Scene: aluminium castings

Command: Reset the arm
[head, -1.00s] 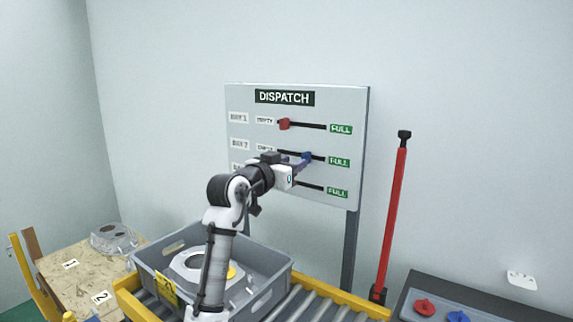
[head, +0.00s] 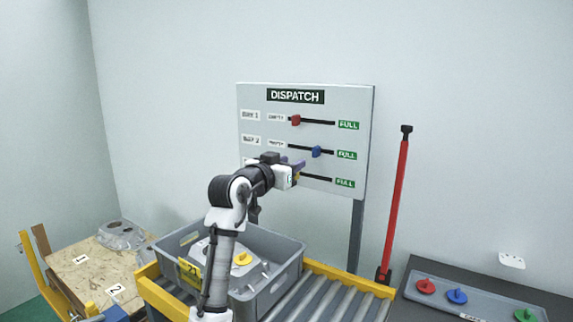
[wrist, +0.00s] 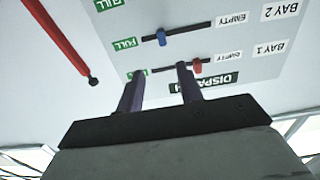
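My gripper (head: 299,167) is in front of the dispatch board (head: 255,103), with its fingers apart from the blue slider (head: 317,151). In the wrist view my gripper (wrist: 158,84) has its two purple fingers spread with nothing held between them. The blue slider also shows there (wrist: 164,37), beyond the fingers. The red slider (head: 296,120) is on the top track; in the wrist view (wrist: 197,66) it appears close beside one fingertip. A small yellow piece (head: 297,178) on the lowest track is partly hidden by my gripper.
A grey crate (head: 287,277) holding a metal casting (head: 262,272) with a yellow knob stands on the roller conveyor (head: 335,300). A red post (head: 396,205) stands right of the board. A grey tray (head: 485,307) with red, blue and green knobbed pieces lies at right. A wooden board (head: 85,280) is at left.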

